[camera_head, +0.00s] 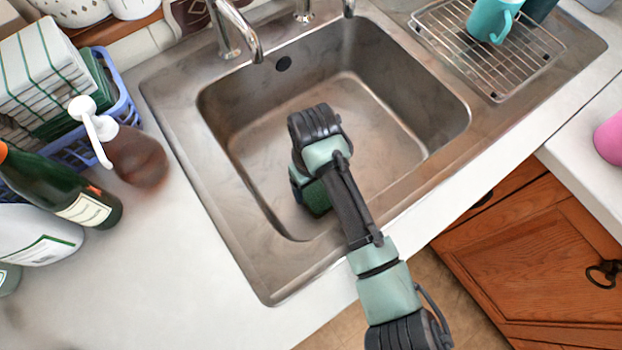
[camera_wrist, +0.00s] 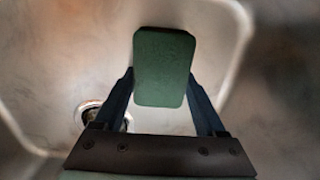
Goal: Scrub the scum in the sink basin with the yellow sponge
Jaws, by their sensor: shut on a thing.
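My gripper (camera_wrist: 162,75) is shut on a sponge (camera_wrist: 165,65), a rounded block whose visible face is dark green; no yellow shows. The sponge sits between both fingers in the wrist view. In the head view my gripper (camera_head: 299,183) is down inside the sink basin (camera_head: 250,122), at its left front part, with a dark green part of the sponge (camera_head: 316,198) showing beside my wrist. I cannot tell whether the sponge touches the basin floor. The steel basin has faint brownish stains on its floor (camera_head: 375,140); I cannot tell which are scum.
A faucet (camera_head: 240,35) stands behind the basin. A wire rack (camera_head: 487,50) with a teal mug (camera_head: 492,18) is at the right. A pump bottle (camera_head: 135,155), a green bottle (camera_head: 62,190) and a blue rack (camera_head: 128,98) crowd the left counter. The drain (camera_wrist: 98,111) shows in the wrist view.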

